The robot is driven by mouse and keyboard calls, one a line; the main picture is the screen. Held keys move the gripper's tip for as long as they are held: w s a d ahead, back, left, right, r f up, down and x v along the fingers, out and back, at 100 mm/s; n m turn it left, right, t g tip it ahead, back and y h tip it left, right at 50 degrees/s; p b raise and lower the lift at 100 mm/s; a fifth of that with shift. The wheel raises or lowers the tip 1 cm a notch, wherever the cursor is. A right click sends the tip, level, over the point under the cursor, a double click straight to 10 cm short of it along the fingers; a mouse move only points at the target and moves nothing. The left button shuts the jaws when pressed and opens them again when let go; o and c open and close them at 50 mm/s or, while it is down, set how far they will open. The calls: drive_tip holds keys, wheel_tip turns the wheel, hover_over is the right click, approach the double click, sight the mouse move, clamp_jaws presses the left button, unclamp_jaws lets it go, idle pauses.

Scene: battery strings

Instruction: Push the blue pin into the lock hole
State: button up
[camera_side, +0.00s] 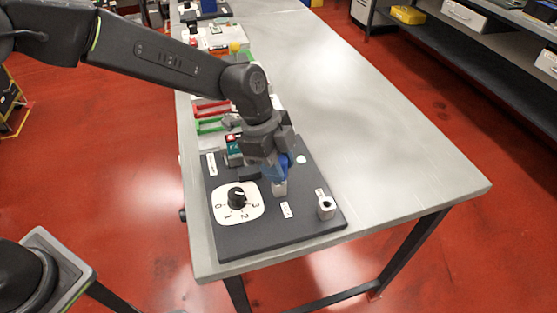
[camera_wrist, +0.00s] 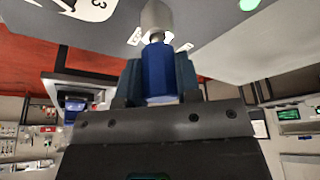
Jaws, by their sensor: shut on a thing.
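My gripper (camera_side: 272,165) is low over the dark board, with its fingers shut on the blue pin (camera_wrist: 157,72). Part of the blue pin also shows in the side view (camera_side: 284,162). A pale metal piece (camera_side: 280,188) is directly below the pin, in line with it; it also shows in the wrist view (camera_wrist: 157,17). I cannot tell whether it is a post or part of the pin. A short silver post with a dark hole in its top (camera_side: 326,207), which looks like the lock hole, stands apart to the right, near the board's front right corner.
The dark board (camera_side: 262,240) lies on the grey table (camera_side: 400,170). It carries a white dial plate with a black knob (camera_side: 237,199) and a pale green disc (camera_side: 301,159). Red and green trays (camera_side: 210,125) are behind. The table to the right is clear.

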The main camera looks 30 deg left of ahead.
drive_tip(key=shift+f, duration=0.65)
drive_tip(key=o, duration=1.1)
drive_tip(key=v, duration=1.3)
drive_tip(key=shift+a+r, duration=0.15)
drive_tip(key=shift+r, duration=0.25)
drive_tip(key=s+a+r+n+t+y, duration=0.25)
drive_tip(key=s+a+r+n, duration=0.25)
drive_tip(key=s+a+n, duration=0.6)
drive_tip(key=s+a+f+n+t, duration=0.1)
drive_tip(key=s+a+n, duration=0.1)
drive_tip(key=s+a, duration=0.1)
drive_tip(key=s+a+f+n+t+y, duration=0.1)
drive_tip(key=s+a+n, duration=0.1)
drive_tip(key=s+a, duration=0.1)
drive_tip(key=s+a+n+t, duration=0.1)
drive_tip(key=s+a+n, duration=0.2)
drive_tip(key=shift+s+f+y, duration=0.25)
drive_tip(key=shift+s+f, duration=0.1)
drive_tip(key=shift+f, duration=0.05)
